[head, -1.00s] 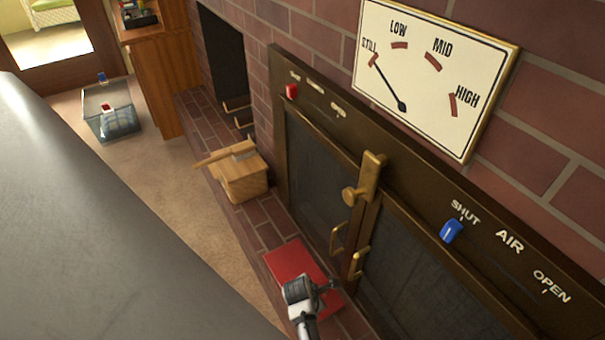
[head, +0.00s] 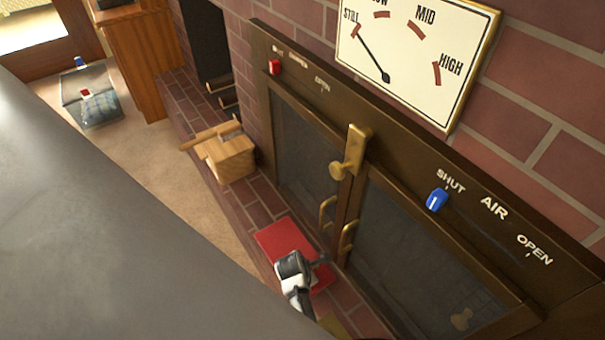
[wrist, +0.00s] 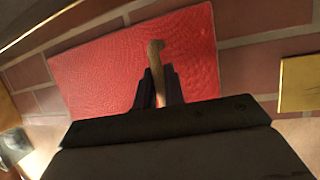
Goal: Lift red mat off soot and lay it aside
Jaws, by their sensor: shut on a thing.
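The red mat (head: 280,236) lies flat, or nearly so, along the brick hearth in front of the stove doors. It fills much of the wrist view (wrist: 100,75). My gripper (head: 318,263) is over the mat's near part. In the wrist view my gripper (wrist: 158,85) is shut on a slim tan handle (wrist: 156,55) that stands out against the mat. I cannot tell whether the mat is clear of the bricks. No soot shows; whatever is under the mat is hidden.
A yellow flat piece (wrist: 299,84) lies on the bricks beside the mat. A wooden box (head: 226,157) stands farther along the hearth. The stove doors with brass handles (head: 348,237) are close behind the mat. A large grey surface (head: 110,220) fills the left foreground.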

